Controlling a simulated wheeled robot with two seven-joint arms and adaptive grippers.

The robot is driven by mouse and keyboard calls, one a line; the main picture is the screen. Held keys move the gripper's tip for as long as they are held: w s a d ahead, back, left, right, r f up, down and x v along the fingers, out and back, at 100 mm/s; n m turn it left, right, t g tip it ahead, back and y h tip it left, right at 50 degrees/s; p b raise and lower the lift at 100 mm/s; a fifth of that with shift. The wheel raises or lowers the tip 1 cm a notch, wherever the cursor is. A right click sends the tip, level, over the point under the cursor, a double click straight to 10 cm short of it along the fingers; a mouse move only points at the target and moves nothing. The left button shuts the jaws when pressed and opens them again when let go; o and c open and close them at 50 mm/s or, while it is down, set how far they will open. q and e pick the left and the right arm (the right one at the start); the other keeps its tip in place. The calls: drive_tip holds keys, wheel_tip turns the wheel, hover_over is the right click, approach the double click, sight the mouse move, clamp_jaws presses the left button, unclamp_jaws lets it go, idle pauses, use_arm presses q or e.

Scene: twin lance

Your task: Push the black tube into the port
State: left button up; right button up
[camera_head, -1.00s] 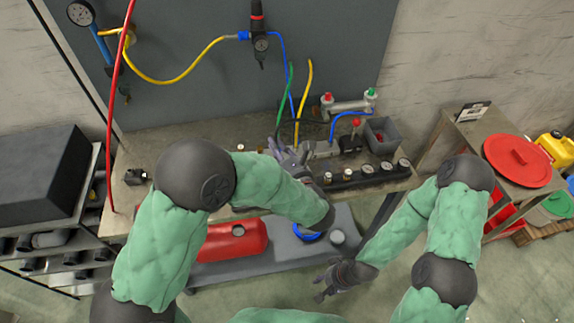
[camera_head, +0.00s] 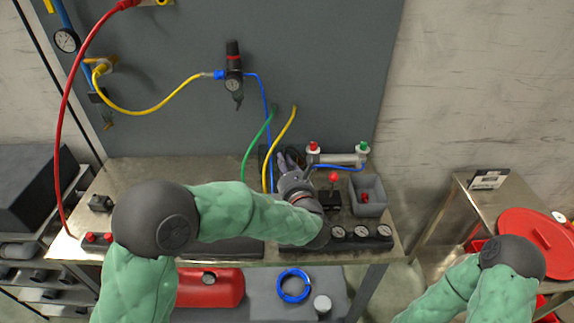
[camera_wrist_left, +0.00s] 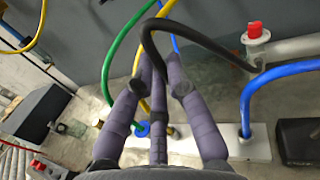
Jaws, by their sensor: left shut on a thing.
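The black tube (camera_wrist_left: 192,34) arches over the fingers of my left gripper (camera_wrist_left: 163,75) in the left wrist view and runs to the right. My left gripper is shut on its near end; the fingers hide the tip. In the head view my left gripper (camera_head: 286,168) is over the back of the bench, beside the valve fittings. Below the fingers lies a pale port block (camera_wrist_left: 250,150) with a blue-ringed fitting (camera_wrist_left: 142,129) and a blue tube (camera_wrist_left: 244,112) standing in it. I cannot tell whether the black tube touches a port. My right gripper is out of view.
Green (camera_head: 258,138) and yellow (camera_head: 279,138) tubes hang close by the left gripper. A red-knobbed valve (camera_head: 333,179), a grey bin (camera_head: 369,194) and a gauge row (camera_head: 361,233) stand to its right.

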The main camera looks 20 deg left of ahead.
use_arm(q)
drive_tip(key=shift+f, duration=0.1)
drive_tip(key=shift+f+b, duration=2.4)
drive_tip(key=shift+f, duration=0.45)
drive_tip(key=shift+f+b, duration=1.4)
drive_tip(key=shift+f, duration=0.15)
idle(0.3)
drive_tip(key=o, duration=0.8)
wheel_tip(320, 180, up, 10)
idle(0.5)
